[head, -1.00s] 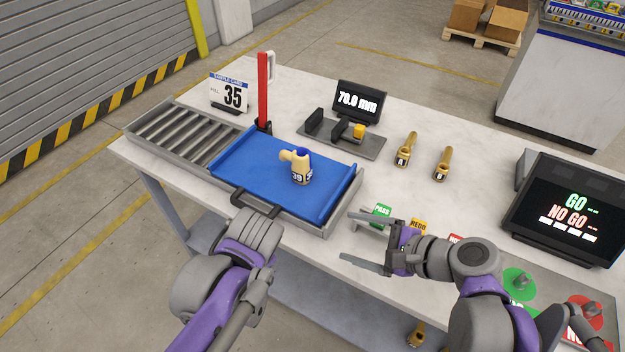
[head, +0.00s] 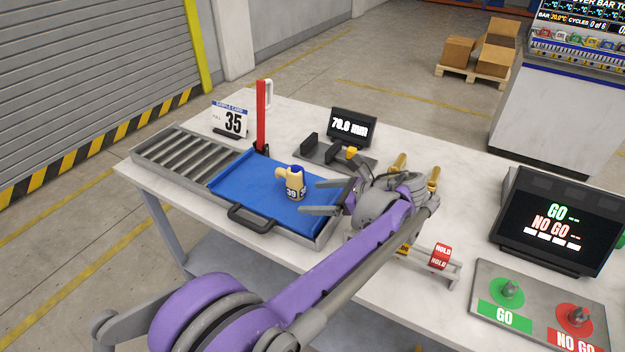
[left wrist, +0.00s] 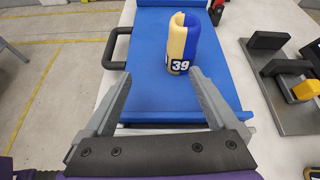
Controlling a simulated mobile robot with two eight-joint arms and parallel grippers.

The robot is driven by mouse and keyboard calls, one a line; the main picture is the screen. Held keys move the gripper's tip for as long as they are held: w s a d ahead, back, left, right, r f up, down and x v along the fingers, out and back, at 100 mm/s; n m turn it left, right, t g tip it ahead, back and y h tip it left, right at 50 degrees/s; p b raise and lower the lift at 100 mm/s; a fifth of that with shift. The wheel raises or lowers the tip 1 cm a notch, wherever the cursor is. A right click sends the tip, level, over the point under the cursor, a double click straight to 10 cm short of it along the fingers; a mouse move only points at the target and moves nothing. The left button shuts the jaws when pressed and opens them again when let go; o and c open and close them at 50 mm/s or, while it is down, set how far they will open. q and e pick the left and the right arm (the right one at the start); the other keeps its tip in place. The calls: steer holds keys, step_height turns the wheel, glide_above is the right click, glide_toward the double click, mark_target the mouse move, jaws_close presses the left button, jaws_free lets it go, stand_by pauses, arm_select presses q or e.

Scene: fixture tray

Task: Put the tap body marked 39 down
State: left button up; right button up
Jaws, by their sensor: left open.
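The tap body marked 39 (head: 295,188) is cream-yellow and blue with a dark number label. It stands upright on the blue tray (head: 243,177), towards its right half. My left gripper (head: 322,197) is open and empty just right of the tap body, its fingers pointing at it and apart from it. In the left wrist view the tap body (left wrist: 179,45) stands ahead of the open fingertips (left wrist: 158,80), on the blue tray (left wrist: 150,85). My right gripper is not in view.
A roller section (head: 180,160) adjoins the tray's left end. A red post (head: 261,115) stands behind the tray. A gauge fixture (head: 312,150) and a 70.0 mm display (head: 352,127) are behind. A sample card reads 35 (head: 231,121).

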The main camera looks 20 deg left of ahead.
mark_target(304, 186)
arm_select(q)
steer(key=shift+w+d+r+m+y, duration=0.15)
steer(key=shift+w+d+m+y, duration=0.1)
steer(key=shift+w+d, duration=0.35)
steer(key=shift+w+d+r+m+y, duration=0.15)
steer(key=shift+w+d+m, duration=0.2)
steer(key=shift+w, duration=0.3)
steer(key=shift+w+a+f, duration=0.1)
steer(key=shift+a, duration=0.05)
steer(key=x, duration=1)
steer(key=shift+w+a, duration=0.25)
steer(key=shift+w, duration=0.1)
jaws_close()
